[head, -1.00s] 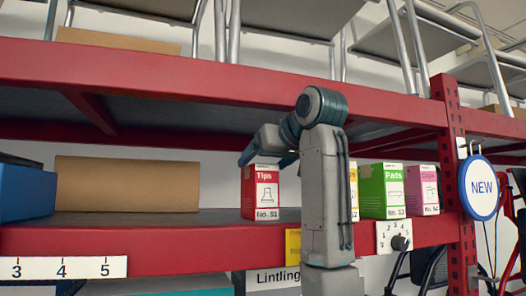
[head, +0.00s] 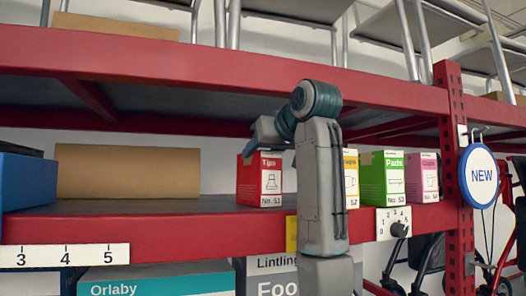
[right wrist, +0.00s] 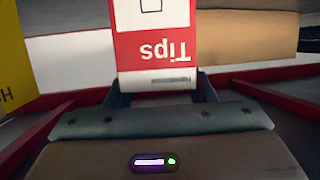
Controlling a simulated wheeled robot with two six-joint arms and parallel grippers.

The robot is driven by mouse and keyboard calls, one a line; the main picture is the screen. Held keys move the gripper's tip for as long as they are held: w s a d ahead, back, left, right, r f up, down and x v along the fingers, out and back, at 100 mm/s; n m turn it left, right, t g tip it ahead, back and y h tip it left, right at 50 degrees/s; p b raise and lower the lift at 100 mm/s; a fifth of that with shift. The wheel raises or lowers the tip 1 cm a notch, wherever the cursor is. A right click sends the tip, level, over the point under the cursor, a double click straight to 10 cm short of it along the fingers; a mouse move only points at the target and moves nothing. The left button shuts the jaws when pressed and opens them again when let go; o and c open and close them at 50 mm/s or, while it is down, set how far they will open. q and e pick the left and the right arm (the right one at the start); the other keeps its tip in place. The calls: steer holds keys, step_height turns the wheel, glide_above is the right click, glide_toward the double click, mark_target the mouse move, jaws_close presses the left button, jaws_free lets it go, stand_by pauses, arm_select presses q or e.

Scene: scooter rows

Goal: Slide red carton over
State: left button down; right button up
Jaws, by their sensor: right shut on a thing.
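The red carton (head: 259,185) marked "Tips" stands on the red-edged shelf (head: 150,236). My right gripper (head: 268,134) reaches in at the carton's top and is shut on it. In the right wrist view the red carton (right wrist: 153,45) sits upside down between the two fingers of the right gripper (right wrist: 160,92). A yellow carton (head: 351,180), a green carton (head: 384,180) and a pink carton (head: 422,178) stand in a row to the right. My right arm partly hides the yellow one and the gap beside the red carton. My left gripper is not in view.
A brown box (head: 128,172) and a blue bin (head: 28,183) stand further left on the shelf. A red upright (head: 452,130) with a round "NEW" sign (head: 482,176) bounds the right. A shelf beam (head: 200,62) runs above. Bare shelf lies left of the red carton.

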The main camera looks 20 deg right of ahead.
steer(key=shift+w+d, duration=0.2)
steer(key=shift+w, duration=0.1)
steer(key=shift+s+d, duration=0.15)
steer(key=shift+d, duration=0.45)
steer(key=o, duration=0.8)
steer(key=shift+c, duration=0.2)
steer(key=o, duration=0.4)
steer(key=shift+w+a+f, duration=0.1)
steer(key=shift+w+a, duration=0.15)
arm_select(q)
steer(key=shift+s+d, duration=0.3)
arm_select(e)
steer(key=shift+a, duration=0.1)
steer(key=shift+s+d+b, duration=0.25)
steer(key=shift+s+b, duration=0.1)
steer(key=shift+s, duration=0.05)
arm_select(q)
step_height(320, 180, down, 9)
steer(key=b, duration=0.7)
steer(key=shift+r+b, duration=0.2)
steer(key=shift+b, duration=0.2)
arm_select(e)
steer(key=v, duration=0.9)
steer(key=shift+s+r, duration=0.3)
steer(key=shift+s, duration=0.05)
